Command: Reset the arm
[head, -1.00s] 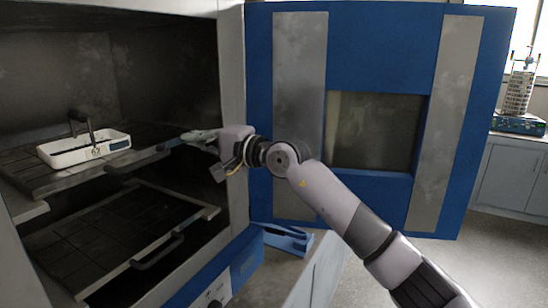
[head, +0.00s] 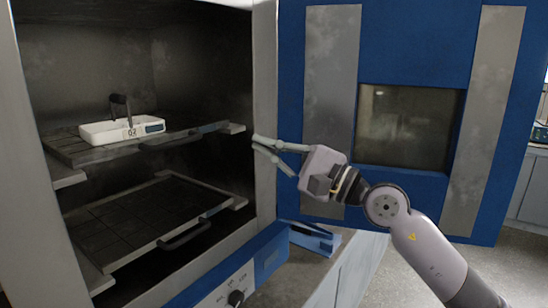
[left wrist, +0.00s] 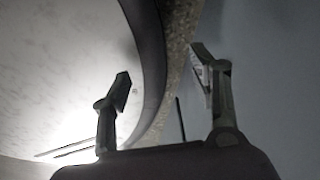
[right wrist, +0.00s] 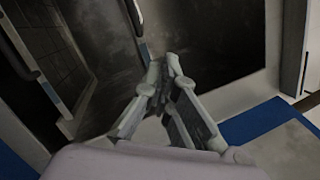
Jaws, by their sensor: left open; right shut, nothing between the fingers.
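My right arm comes in from the lower right in the head view. Its gripper (head: 256,143) is shut and empty, in front of the oven's right frame edge and apart from the shelves. The right wrist view shows the same fingers (right wrist: 166,62) closed together, with the dark oven interior beyond. My left gripper shows only in the left wrist view (left wrist: 165,75); its fingers stand wide apart with nothing between them. A large pale curved surface and a grey-blue surface lie beyond it; I cannot tell what they are.
The open oven holds an upper shelf (head: 80,153) with a white tray (head: 98,133) bearing a dark handle, and a lower shelf (head: 130,220). The blue door (head: 408,30) stands open at right. A blue tool-like item (head: 314,237) lies on the counter below.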

